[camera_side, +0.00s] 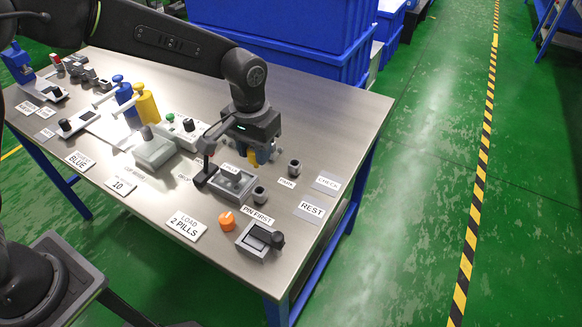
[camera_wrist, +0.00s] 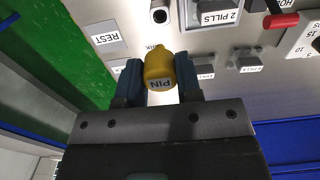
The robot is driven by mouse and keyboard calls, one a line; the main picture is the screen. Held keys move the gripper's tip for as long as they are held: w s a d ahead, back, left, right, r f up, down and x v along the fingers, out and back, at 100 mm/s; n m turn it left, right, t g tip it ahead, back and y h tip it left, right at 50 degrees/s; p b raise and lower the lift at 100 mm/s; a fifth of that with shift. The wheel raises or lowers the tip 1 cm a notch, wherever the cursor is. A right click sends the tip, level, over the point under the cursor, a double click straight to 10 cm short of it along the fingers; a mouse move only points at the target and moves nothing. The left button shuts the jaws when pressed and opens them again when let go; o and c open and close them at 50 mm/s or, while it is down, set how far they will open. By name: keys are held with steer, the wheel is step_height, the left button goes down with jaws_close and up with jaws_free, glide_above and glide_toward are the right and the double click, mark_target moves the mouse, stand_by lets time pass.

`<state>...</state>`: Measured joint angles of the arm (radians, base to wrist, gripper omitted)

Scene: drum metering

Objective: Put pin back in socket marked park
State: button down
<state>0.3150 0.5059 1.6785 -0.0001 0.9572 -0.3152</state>
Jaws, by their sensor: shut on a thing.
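My gripper (camera_side: 258,155) is above the right part of the table, shut on the yellow pin (camera_wrist: 160,72). In the wrist view the pin sits between my two fingers and carries the word PIN. In the side view only a little yellow shows between the fingers; its lower end is hard to make out. The grey park socket (camera_side: 294,168) stands just right of my gripper, behind the PARK label (camera_side: 287,183). A second grey socket (camera_side: 259,194) stands nearer the front, by the PIN FIRST label (camera_side: 257,215). Both sockets look empty.
A grey tray-like unit (camera_side: 233,183) with a dark handle lies just in front of my gripper. An orange knob (camera_side: 227,221) and a black-levered switch box (camera_side: 260,240) are at the front. CHECK (camera_side: 327,184) and REST (camera_side: 311,208) plates lie flat on the right.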

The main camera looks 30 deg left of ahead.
stand_by(0.5)
steer(key=w+d, duration=0.2)
steer(key=w, duration=0.9)
steer(key=shift+w+d+f, duration=0.3)
steer(key=shift+d+f, duration=0.05)
steer(key=shift+f, duration=0.05)
steer(key=shift+f, duration=0.1)
steer(key=shift+f, duration=2.8)
steer(key=shift+f, duration=1.65)
steer(key=c, duration=0.7)
jaws_free()
step_height(320, 180, up, 14)
steer(key=shift+f, duration=0.1)
